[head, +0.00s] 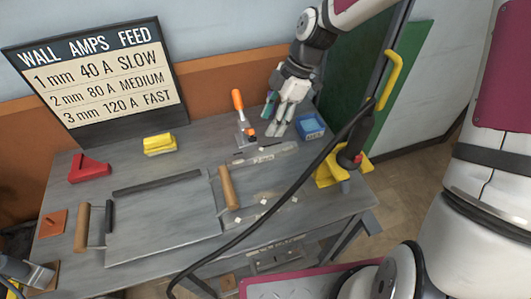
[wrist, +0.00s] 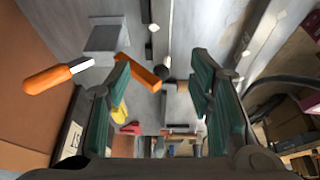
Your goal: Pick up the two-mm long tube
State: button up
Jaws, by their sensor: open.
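My gripper (head: 276,124) is above the back right of the grey table (head: 150,266), with fingers apart and nothing between them. In the wrist view its two teal-padded fingers (wrist: 161,66) stand wide apart. A long dark bar (head: 157,181), possibly a tube, lies along the back edge of a grey plate (head: 160,218), far left of my gripper. A shorter dark bar (head: 109,222) lies at that plate's left side. I cannot read a thickness on either bar, nor tell which is the two-mm long tube.
An orange-handled clamp (head: 239,105) stands just left of my gripper, a blue box (head: 311,126) to its right. A black cable (head: 262,218) crosses the table front to a yellow torch stand (head: 328,174). Yellow (head: 160,144) and red (head: 89,169) blocks sit at back left.

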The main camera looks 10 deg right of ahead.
aim_at(256, 153)
jog(key=x, duration=0.8)
jog(key=b+x, duration=0.1)
jog(key=x, duration=0.3)
jog(key=shift+s+d+f, duration=0.15)
jog(key=shift+d+f, duration=0.05)
jog(key=shift+f, duration=0.05)
grip_shut()
